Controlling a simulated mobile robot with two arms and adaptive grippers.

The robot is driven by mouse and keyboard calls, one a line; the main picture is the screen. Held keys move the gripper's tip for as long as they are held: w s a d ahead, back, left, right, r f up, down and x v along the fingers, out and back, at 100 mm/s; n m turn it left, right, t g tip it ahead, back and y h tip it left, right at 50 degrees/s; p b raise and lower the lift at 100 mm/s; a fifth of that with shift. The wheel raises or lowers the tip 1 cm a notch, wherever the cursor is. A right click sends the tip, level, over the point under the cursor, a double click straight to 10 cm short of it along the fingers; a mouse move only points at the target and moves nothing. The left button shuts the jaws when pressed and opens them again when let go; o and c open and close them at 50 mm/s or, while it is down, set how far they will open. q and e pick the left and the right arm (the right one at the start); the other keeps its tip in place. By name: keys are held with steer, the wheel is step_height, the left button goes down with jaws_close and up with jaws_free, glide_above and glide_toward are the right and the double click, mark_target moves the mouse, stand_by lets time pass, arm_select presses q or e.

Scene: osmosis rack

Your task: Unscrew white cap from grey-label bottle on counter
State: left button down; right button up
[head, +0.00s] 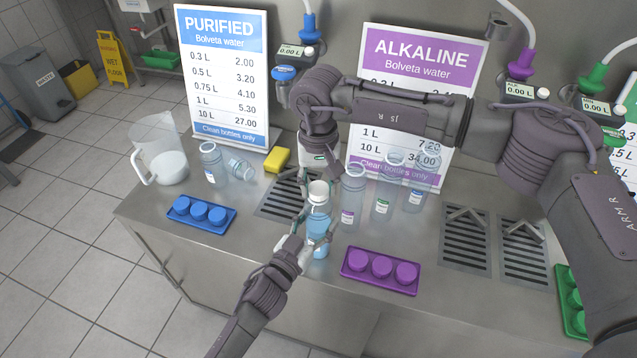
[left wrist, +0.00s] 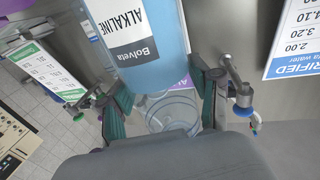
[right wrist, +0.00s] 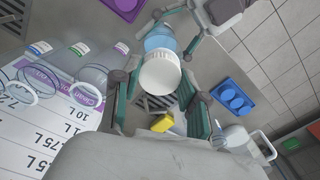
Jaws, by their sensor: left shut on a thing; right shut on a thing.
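The bottle (head: 318,224) holds blue liquid and stands upright near the counter's front edge, with a white cap (head: 318,190) on top. Its dark grey and white label (left wrist: 135,48) reads "Bolveta ALKALINE" in the left wrist view. My left gripper (head: 312,240) comes in from the lower left and is shut on the bottle's body. My right gripper (head: 319,176) reaches down from above and is shut on the white cap. The cap (right wrist: 160,72) shows between its fingers in the right wrist view. Whether the cap's thread is loose cannot be seen.
Clear bottles (head: 353,195) stand close on the right. A purple cap tray (head: 350,275) lies at the front right, a blue cap tray (head: 180,219) at the left. A yellow sponge (head: 277,160) and a pitcher (head: 165,150) are behind. Price signs (head: 222,75) stand at the back.

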mark_target(318, 189)
steer(key=shift+r, duration=0.2)
steer(key=shift+r, duration=0.9)
steer(key=shift+r, duration=2)
arm_select(q)
steer(key=shift+c, duration=0.8)
jaws_free()
